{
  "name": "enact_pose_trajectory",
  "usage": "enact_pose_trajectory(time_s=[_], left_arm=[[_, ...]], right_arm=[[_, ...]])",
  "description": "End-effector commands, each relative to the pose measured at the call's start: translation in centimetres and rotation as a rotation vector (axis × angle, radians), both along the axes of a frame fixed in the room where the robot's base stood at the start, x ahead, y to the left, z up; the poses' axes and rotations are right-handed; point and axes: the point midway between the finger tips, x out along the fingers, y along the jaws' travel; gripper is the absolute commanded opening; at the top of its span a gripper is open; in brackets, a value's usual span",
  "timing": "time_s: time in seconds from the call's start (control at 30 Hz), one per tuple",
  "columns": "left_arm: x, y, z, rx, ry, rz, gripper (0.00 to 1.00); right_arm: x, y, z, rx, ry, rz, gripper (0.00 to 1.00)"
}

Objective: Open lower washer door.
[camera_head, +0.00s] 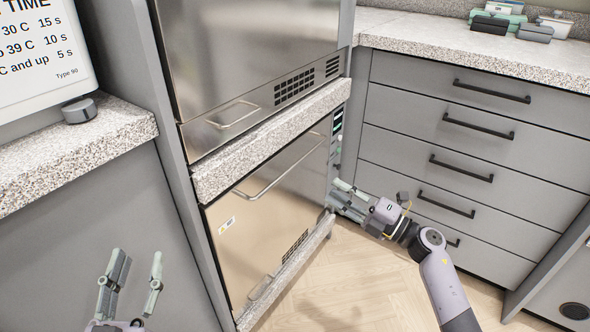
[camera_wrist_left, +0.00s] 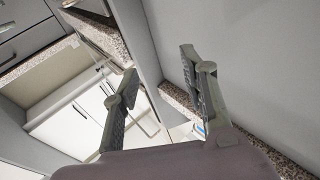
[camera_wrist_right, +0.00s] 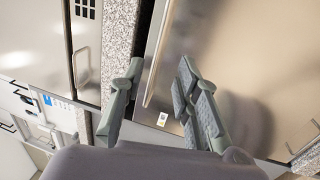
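The lower washer door (camera_head: 262,225) is a brushed steel panel below a granite ledge in the head view and looks shut. Its long bar handle (camera_head: 285,168) runs along the upper part. In the right wrist view the door (camera_wrist_right: 240,60) fills the right side and its handle (camera_wrist_right: 155,60) shows ahead between my fingers. My right gripper (camera_head: 337,192) is open and empty, near the door's right edge in the head view; I see no contact with the handle. My left gripper (camera_head: 138,255) is open and empty at the lower left, well apart from the door.
An upper steel door (camera_head: 250,60) with its own handle (camera_head: 233,115) is above the granite ledge (camera_head: 270,135). Grey drawers (camera_head: 460,150) stand at right. A grey panel and granite counter (camera_head: 90,145) are at left. The wooden floor (camera_head: 350,280) is clear.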

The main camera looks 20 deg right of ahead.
Motion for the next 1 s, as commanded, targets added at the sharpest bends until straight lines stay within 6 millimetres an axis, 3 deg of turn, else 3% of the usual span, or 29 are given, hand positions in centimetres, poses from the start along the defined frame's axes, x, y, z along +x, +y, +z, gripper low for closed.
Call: enact_pose_trajectory(time_s=[0.3,0.53,0.73,1.0], left_arm=[[-1.2,-0.3,3.7,-0.06,-0.219,-0.013,0.4],[-2.9,-0.2,6.4,-0.109,-0.39,-0.023,0.4],[-4.0,-0.1,7.8,-0.135,-0.48,-0.028,0.4],[-4.2,0.0,8.1,-0.141,-0.499,-0.028,0.4]], right_arm=[[5.6,4.3,1.3,0.005,-0.003,-0.001,0.3],[8.8,6.9,2.1,0.004,-0.001,-0.001,0.3],[10.2,7.9,2.5,0.003,0.001,-0.001,0.3],[10.4,8.1,2.5,0.002,0.003,-0.001,0.3]])
